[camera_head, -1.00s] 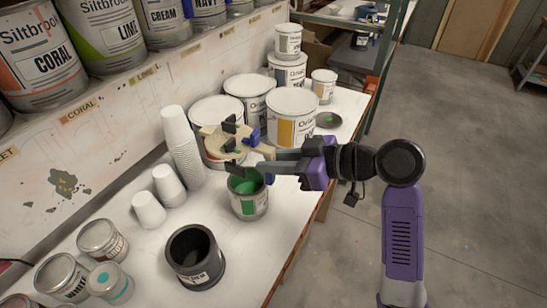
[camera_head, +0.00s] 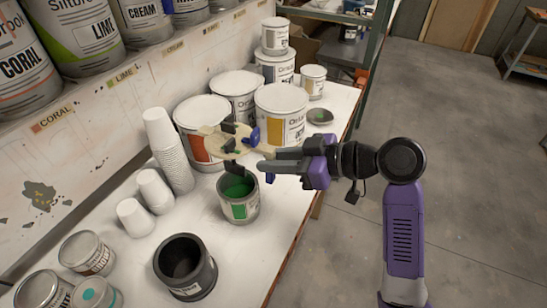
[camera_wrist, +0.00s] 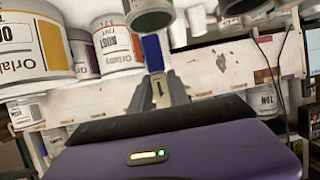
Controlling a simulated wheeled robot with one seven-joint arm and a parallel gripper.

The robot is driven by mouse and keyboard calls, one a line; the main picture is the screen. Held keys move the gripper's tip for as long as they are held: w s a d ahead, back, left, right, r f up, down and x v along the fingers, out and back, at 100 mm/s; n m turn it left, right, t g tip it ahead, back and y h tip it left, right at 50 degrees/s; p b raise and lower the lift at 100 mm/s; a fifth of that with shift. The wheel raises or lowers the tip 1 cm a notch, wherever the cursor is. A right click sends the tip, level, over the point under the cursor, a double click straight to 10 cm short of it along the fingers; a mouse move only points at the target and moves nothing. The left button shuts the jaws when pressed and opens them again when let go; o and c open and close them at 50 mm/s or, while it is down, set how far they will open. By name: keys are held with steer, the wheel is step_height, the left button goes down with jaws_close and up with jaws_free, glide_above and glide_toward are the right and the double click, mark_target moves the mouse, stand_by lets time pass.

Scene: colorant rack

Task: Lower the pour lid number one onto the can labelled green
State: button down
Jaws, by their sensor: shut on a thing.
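The pour lid (camera_head: 225,142) is a flat beige piece with black and blue clips. It appears above and behind the green can in the head view. My gripper (camera_head: 262,160) is shut on it from the right, its grey fingers at the lid's near right edge. The can labelled green (camera_head: 240,212) stands open on the bench with green paint inside and a green label patch. The lid is apart from its rim.
Large white-lidded cans (camera_head: 281,100) stand close behind the lid. Stacked paper cups (camera_head: 168,150) are to the left. A black pot (camera_head: 185,268) stands in front of the green can. A small round lid (camera_head: 320,116) lies at the bench's right.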

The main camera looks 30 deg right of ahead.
steer(key=shift+f+b, duration=5)
steer(key=shift+f, duration=1.65)
steer(key=shift+f+b, duration=0.45)
steer(key=shift+f, duration=0.15)
steer(key=c, duration=1.2)
jaws_free()
steer(key=shift+o, duration=0.2)
steer(key=shift+s, duration=0.1)
steer(key=v, duration=0.7)
steer(key=shift+s+d+r+b, duration=0.2)
steer(key=shift+b, duration=0.25)
